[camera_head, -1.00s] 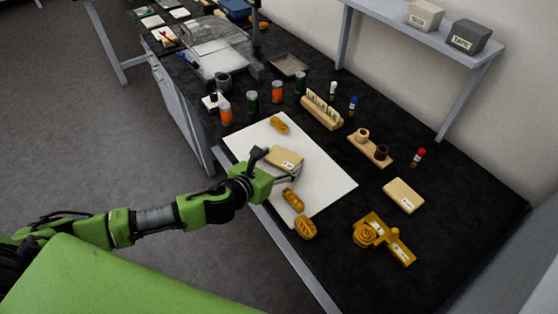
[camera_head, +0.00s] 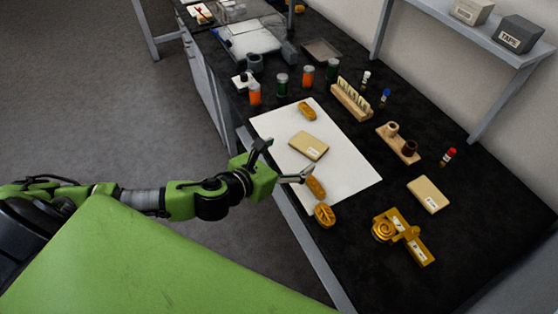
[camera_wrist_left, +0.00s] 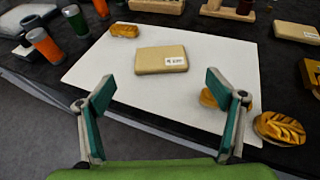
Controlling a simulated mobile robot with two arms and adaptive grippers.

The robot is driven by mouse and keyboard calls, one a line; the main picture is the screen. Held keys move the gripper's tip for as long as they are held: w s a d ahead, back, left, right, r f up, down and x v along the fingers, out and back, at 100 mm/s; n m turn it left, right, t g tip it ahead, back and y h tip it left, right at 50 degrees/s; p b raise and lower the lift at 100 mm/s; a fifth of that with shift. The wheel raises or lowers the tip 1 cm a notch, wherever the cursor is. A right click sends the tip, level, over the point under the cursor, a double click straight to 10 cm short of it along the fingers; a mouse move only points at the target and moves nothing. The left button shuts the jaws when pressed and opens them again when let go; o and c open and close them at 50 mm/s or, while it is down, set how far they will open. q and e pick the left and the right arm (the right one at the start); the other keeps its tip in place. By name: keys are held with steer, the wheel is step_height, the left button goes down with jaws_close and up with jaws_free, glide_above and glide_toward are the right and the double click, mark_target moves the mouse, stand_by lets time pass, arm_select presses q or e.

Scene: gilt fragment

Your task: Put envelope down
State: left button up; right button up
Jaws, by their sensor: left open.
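A tan envelope (camera_head: 309,145) with a small white label lies flat on the white sheet (camera_head: 345,180). It also shows in the left wrist view (camera_wrist_left: 161,59), beyond the fingertips and apart from them. My left gripper (camera_head: 284,160) is open and empty at the near edge of the sheet. In the left wrist view its two fingers (camera_wrist_left: 153,90) are spread wide with nothing between them. A second tan envelope (camera_head: 428,194) lies on the black table to the right of the sheet. My right gripper is not in view.
Gilt pieces (camera_head: 316,187) lie on the sheet, with a leaf-carved piece (camera_head: 324,215) at its near corner and a larger gilt bracket (camera_head: 403,236) farther right. Several jars (camera_head: 282,85), a wooden rack (camera_head: 351,100) and a pipe stand (camera_head: 398,143) stand behind.

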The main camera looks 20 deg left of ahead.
arm_select(q)
steer(key=shift+v, duration=2.1)
